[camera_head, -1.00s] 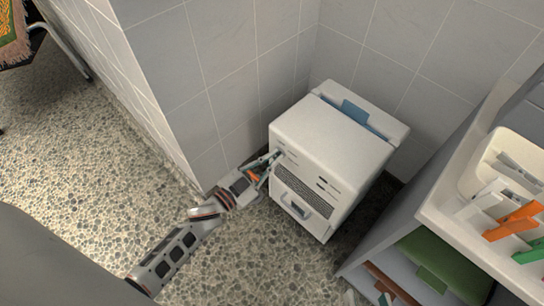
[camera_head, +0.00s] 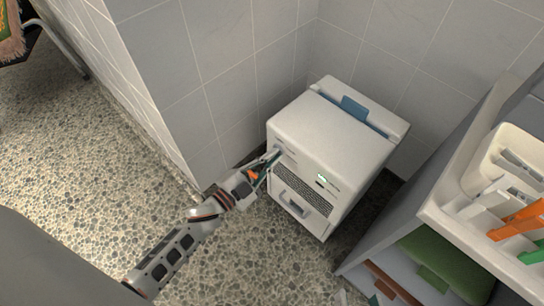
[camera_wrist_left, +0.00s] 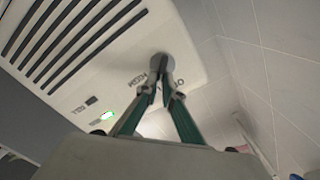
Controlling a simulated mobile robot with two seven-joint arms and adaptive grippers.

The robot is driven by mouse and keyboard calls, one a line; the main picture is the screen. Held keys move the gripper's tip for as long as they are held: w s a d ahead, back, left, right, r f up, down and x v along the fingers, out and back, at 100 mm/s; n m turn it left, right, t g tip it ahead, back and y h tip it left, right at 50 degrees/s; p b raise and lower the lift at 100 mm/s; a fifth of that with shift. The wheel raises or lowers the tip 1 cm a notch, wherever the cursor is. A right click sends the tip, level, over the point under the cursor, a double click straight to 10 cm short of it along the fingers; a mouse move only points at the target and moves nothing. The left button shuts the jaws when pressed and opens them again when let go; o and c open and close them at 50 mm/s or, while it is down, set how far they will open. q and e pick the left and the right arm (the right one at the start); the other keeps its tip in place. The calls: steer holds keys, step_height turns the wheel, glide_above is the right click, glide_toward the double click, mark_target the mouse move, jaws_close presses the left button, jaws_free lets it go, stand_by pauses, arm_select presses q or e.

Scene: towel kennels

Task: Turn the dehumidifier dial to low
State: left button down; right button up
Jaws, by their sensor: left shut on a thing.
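The white dehumidifier (camera_head: 330,130) stands on the floor in the wall corner, with a blue inset on its top. Its grey dial (camera_wrist_left: 158,63) is on the front panel, with small lettering around it that I cannot read fully. My left gripper (camera_head: 271,160) reaches the upper left of the front panel. In the left wrist view its fingers (camera_wrist_left: 159,92) are shut on the dial, which they partly hide. A green light (camera_head: 322,180) glows on the panel and also shows in the left wrist view (camera_wrist_left: 108,116). My right gripper is not in view.
A grey shelf unit (camera_head: 410,205) stands at the right, with a cream tray (camera_head: 470,180) of clips on top and folded green cloth (camera_head: 450,262) inside. A tiled wall edge (camera_head: 150,100) is close to the left of my arm. Speckled floor is open at the left.

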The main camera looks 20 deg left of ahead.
arm_select(q)
steer(key=c, duration=2.2)
jaws_free()
steer(key=v, duration=1.2)
steer(key=shift+r, duration=0.1)
